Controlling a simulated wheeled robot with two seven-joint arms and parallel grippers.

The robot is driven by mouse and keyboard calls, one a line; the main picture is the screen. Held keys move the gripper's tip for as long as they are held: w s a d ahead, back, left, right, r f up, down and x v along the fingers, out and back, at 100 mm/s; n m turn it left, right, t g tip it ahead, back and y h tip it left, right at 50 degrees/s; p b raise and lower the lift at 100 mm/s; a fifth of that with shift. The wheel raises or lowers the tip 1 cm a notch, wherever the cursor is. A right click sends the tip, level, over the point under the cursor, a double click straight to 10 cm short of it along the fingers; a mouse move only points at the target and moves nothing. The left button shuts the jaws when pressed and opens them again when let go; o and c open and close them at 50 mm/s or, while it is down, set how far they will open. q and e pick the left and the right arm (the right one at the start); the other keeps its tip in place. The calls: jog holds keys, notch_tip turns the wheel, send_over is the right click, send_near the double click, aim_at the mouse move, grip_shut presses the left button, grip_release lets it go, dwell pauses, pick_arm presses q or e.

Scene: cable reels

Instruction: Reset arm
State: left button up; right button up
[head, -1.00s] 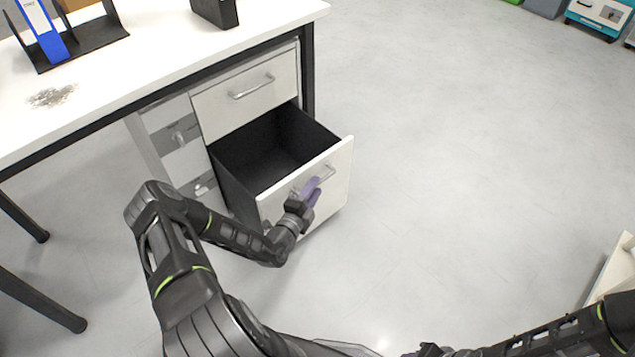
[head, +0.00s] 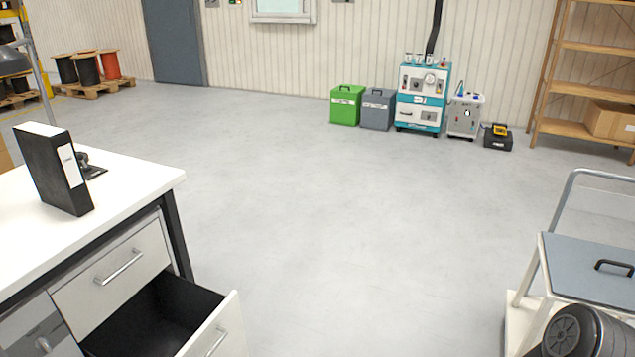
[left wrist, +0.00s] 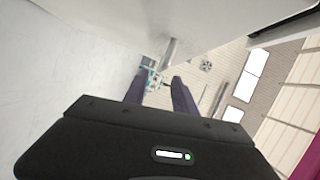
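My left gripper (left wrist: 158,90) shows only in the left wrist view. Its two purple fingers stand apart with nothing between them. A pale panel, seemingly the open drawer's front, fills the top of that view, and a metal handle (left wrist: 171,50) juts from it just past the fingertips. In the head view the lower drawer (head: 222,335) of the white desk unit is pulled open and its visible inside is dark and empty. My right gripper is not in view; a dark part of my own arm shows at the bottom right.
The white desk (head: 130,185) stands at the left with a black binder (head: 52,168) upright on it. A cart (head: 590,265) with a grey-blue top is at the right. The floor between is clear. Green (head: 346,105) and grey (head: 377,110) boxes stand far back.

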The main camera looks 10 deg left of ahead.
pick_arm(q)
jog(key=s+d+f+m+g+h, duration=0.3)
jog(key=s+d+m+g+h, duration=0.3)
jog(key=d+m, duration=0.55)
jog(key=s+d+f+m+g+h, duration=0.35)
jog(key=s+d+m+h, duration=0.25)
jog(key=s+d+m, duration=0.5)
jog(key=s+d+f+m+g+y, duration=0.1)
jog(key=s+d+m+g+y, duration=0.1)
jog(key=s+m+g, duration=0.35)
jog(key=s+d+f+m+g+y, duration=0.1)
jog(key=s+d+f+m+g, duration=0.15)
jog(key=s+m, duration=0.6)
jog(key=w+d+r+m+y+p, duration=0.1)
jog(key=w+r+m+p, duration=0.2)
jog(key=r+m+p, duration=0.6)
jog(key=w+d+r+m+t+y+p, duration=0.1)
jog(key=r+m+p, duration=0.8)
jog(key=r, duration=0.9)
jog(key=w+y+p, duration=0.1)
jog(key=w+p, duration=0.1)
jog(key=p, duration=0.1)
jog(key=shift+w+d+r, duration=0.2)
jog(key=shift+w+r, duration=0.1)
jog(key=shift+w, duration=0.05)
